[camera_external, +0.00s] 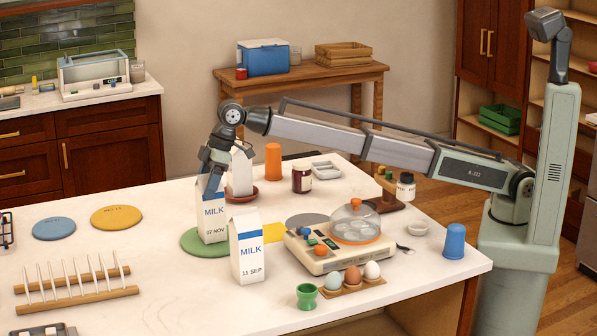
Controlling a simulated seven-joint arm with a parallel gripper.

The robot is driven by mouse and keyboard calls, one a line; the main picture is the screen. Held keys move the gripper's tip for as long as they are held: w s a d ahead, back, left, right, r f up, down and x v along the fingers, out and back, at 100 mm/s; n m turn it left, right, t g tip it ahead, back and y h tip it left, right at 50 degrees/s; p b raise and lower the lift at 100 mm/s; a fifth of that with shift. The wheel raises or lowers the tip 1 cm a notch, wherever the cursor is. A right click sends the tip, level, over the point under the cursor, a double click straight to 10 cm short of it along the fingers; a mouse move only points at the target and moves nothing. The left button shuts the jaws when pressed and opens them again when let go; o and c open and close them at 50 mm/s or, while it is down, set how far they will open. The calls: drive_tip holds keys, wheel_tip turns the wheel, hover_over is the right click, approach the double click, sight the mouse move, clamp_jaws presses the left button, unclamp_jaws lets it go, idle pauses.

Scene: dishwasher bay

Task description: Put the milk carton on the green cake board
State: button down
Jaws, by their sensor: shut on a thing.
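My gripper (212,172) is shut on the top of a white and blue milk carton (214,226) marked "07 NOV". This carton is upright, with its base at the green cake board (190,243). I cannot tell whether the base touches the board or hangs just above it. A second milk carton (249,254), marked "11 SEP", stands upright in front and to the right, and hides part of the board's right side. The fingertips are small and partly hidden against the carton's top.
Behind the held carton, a white carton-like thing (242,170) stands on a terracotta saucer (238,192). A yellow square (274,232) and an egg cooker (340,241) lie right. A wooden rack (77,291) and blue (54,229) and yellow discs (116,216) lie left, with clear counter between.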

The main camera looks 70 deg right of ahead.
drive_tip(key=shift+c, duration=0.3)
unclamp_jaws()
drive_tip(key=shift+f, duration=0.1)
drive_tip(key=v, duration=1.2)
